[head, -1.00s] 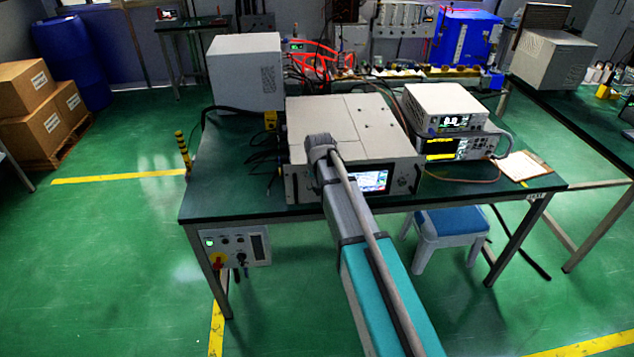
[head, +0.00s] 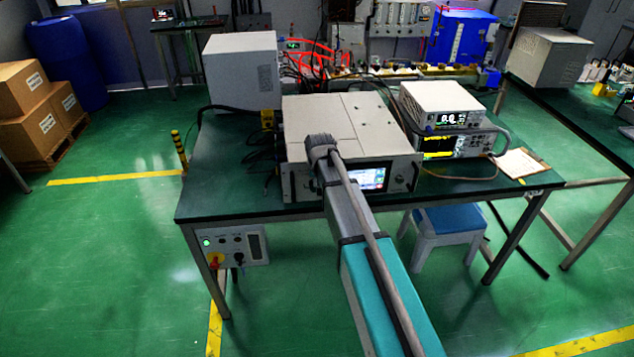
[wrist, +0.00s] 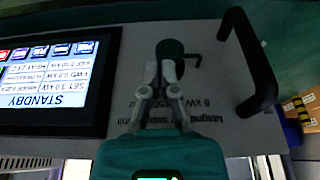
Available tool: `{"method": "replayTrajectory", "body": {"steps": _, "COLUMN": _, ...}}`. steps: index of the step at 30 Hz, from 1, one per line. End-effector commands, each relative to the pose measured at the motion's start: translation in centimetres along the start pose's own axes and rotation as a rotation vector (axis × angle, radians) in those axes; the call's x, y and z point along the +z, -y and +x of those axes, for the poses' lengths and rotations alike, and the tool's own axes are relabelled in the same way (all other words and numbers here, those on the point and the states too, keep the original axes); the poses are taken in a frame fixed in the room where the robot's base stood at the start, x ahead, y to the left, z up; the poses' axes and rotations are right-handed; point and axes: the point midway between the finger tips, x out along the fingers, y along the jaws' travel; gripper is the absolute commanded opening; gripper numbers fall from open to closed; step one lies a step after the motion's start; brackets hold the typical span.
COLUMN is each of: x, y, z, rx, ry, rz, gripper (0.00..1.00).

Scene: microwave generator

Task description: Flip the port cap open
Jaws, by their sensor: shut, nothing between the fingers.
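The microwave generator is a light grey box (head: 345,125) on the dark green table, with a lit screen (head: 369,180) on its front. In the wrist view that screen (wrist: 45,80) reads STANDBY upside down. A round dark green port cap (wrist: 170,49) shows on the front panel (wrist: 215,95), between the screen and a black handle (wrist: 254,62). My gripper (wrist: 166,72) is at the panel with its two light fingers close together, the tips overlapping the cap's near edge in the picture. I cannot tell whether they touch it. My arm hides the gripper in the head view.
A stacked pair of instruments (head: 440,120) stands right of the generator, and a larger grey box (head: 241,72) stands behind left. A control box (head: 232,246) hangs at the table's front left. A blue-topped stool (head: 445,222) is under the table.

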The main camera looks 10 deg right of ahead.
Motion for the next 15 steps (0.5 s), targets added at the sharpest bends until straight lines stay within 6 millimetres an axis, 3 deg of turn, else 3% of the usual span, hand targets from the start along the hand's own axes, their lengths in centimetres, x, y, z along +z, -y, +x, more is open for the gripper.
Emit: {"method": "replayTrajectory", "body": {"steps": 15, "x": -0.4, "y": 0.0, "z": -1.5, "rx": 0.0, "ry": 0.0, "rz": 0.0, "gripper": 0.0}}
